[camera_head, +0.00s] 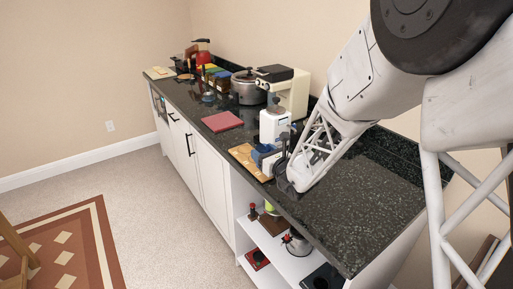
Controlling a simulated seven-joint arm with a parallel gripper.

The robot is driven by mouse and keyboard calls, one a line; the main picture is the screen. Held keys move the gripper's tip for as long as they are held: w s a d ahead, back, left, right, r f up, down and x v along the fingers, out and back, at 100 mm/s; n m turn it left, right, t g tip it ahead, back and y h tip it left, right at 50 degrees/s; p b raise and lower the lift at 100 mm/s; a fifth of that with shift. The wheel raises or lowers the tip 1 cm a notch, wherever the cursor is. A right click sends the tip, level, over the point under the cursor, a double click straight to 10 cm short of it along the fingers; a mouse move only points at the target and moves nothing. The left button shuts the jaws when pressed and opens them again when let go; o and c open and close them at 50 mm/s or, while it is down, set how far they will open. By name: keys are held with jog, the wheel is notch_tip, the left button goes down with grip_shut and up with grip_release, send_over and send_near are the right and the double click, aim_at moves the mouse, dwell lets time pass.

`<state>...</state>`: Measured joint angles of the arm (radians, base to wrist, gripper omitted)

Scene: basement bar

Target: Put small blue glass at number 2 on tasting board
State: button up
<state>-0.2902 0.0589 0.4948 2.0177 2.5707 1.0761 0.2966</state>
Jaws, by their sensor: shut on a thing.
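The tasting board (240,151) is a light wooden board lying near the front edge of the dark counter. Its number marks are too small to read. The small blue glass (263,151) shows as a blue shape at the right part of the board. My gripper (272,159) is at the right end of the board, shut on the small blue glass. The fingers hide part of the glass, and I cannot tell whether its base touches the board.
A white grinder-like appliance (274,124) stands just behind the board, with a cream machine (291,92) and a metal pot (247,88) farther back. A red mat (222,121) lies to the left. The counter (345,205) right of my gripper is clear.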

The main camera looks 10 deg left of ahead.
jog(key=w+a, duration=0.1)
jog(key=w, duration=0.2)
jog(key=w+a, duration=0.1)
jog(key=w, duration=0.2)
jog(key=w+a+f, duration=0.1)
jog(key=w+a, duration=0.1)
jog(key=w, duration=0.1)
jog(key=shift+w, duration=0.4)
jog(key=shift+w, duration=0.1)
jog(key=shift+w+a, duration=0.1)
jog(key=shift+w, duration=0.1)
jog(key=shift+w+f, duration=0.15)
jog(key=shift+f, duration=1.65)
jog(key=shift+f, duration=0.15)
jog(key=o, duration=1.1)
jog(key=shift+c, duration=0.2)
